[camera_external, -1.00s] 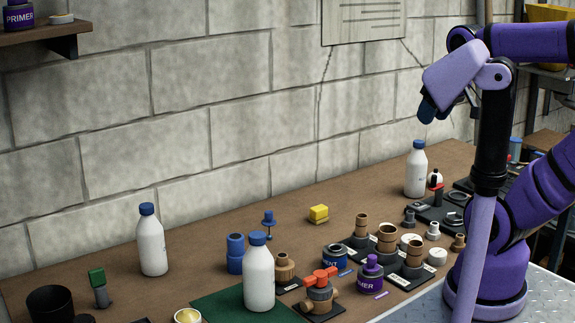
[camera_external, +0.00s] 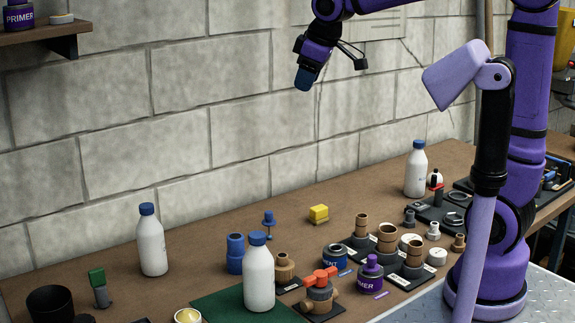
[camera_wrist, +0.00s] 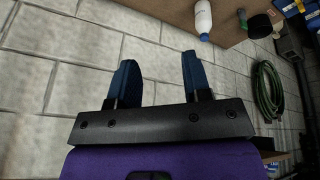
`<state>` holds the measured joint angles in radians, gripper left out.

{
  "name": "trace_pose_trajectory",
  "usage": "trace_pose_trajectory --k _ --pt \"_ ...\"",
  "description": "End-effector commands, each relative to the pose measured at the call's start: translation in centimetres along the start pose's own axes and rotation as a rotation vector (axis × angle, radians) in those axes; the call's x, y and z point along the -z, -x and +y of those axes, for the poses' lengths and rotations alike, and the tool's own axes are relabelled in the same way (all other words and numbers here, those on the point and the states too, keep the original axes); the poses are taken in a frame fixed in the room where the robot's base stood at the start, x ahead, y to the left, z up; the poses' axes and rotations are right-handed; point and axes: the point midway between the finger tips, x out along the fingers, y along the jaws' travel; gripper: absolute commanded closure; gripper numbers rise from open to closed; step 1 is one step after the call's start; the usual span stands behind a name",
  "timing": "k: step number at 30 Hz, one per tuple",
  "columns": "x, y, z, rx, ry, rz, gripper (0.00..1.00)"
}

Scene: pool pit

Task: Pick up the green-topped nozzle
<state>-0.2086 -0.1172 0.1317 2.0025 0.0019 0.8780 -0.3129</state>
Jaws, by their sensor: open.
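The green-topped nozzle (camera_external: 100,288) stands upright on the brown bench at the lower left in the external view, with a green block-shaped top on a grey stem. It is also faintly visible in the wrist view (camera_wrist: 243,20), between the white bottle and the black cup. My gripper (camera_external: 303,84) is high above the bench, up and to the right of the nozzle and well apart from it. In the wrist view its two blue fingers (camera_wrist: 157,72) are spread apart with nothing between them.
A white blue-capped bottle (camera_external: 152,244) stands right of the nozzle, and a black cup (camera_external: 50,304) stands left of it. Another white bottle (camera_external: 258,277) stands on a green mat (camera_external: 212,307). Fittings crowd the bench's middle. A shelf (camera_external: 40,35) juts out at upper left.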

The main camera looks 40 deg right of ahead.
Motion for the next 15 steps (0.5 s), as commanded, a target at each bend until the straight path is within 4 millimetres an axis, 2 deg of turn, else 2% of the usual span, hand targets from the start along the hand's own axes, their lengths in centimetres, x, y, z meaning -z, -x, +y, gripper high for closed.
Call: trace_pose_trajectory --k 1,6,11,15 --pt "2.0 -1.2 -0.5 0.017 0.041 -0.004 0.55" --pt "7.7 -4.9 -2.6 0.067 0.173 -0.003 0.55" --pt "12.6 -8.9 -5.2 0.119 0.291 0.001 0.55" --pt "16.4 -12.8 -8.1 0.167 0.39 0.009 0.55"
